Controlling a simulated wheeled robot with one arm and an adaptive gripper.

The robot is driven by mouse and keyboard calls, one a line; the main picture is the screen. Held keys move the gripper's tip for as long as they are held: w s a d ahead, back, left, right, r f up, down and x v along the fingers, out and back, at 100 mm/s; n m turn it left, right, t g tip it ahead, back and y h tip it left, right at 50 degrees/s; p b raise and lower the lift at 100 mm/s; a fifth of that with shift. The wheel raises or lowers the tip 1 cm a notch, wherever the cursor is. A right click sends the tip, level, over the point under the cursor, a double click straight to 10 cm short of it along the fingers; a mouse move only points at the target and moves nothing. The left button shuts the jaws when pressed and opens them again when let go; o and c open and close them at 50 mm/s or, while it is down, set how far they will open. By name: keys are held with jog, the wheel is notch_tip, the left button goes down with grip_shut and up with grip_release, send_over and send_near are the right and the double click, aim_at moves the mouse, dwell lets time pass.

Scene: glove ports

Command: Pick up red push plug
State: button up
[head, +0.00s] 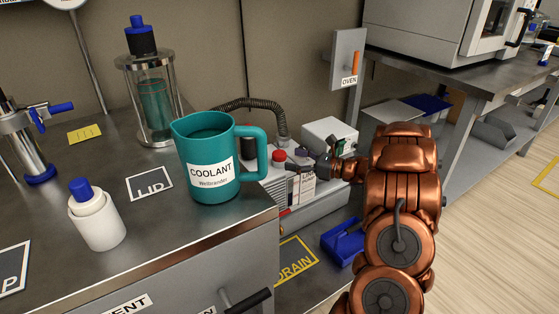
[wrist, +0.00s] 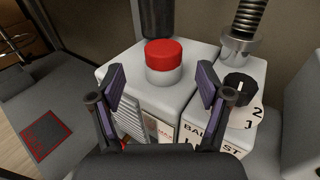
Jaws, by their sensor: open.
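The red push plug (wrist: 164,56) is a short red cap on a white collar on top of a white machine housing (wrist: 117,66). It stands upright in the wrist view, between and beyond my fingertips. The red cap also shows in the head view (head: 279,155), on the pump-like machine behind the teal jug. My gripper (wrist: 160,88) is open, with one finger to each side of the plug's line and nothing between them. In the head view my gripper (head: 301,168) is small and dark, close to the plug on its right. I cannot tell whether it touches anything.
A black knob (wrist: 238,86) and a ribbed metal hose (wrist: 246,20) stand right of the plug. A dark cylinder (wrist: 156,18) rises behind it. The teal coolant jug (head: 208,165) stands at the bench edge. A blue item (head: 343,241) lies below.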

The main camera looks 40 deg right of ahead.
aim_at(279, 153)
jog(key=shift+b+x, duration=0.85)
jog(key=shift+x, duration=2.05)
jog(key=shift+w+d+r, duration=0.1)
jog(key=shift+d+r, duration=0.1)
jog(key=c, duration=1.2)
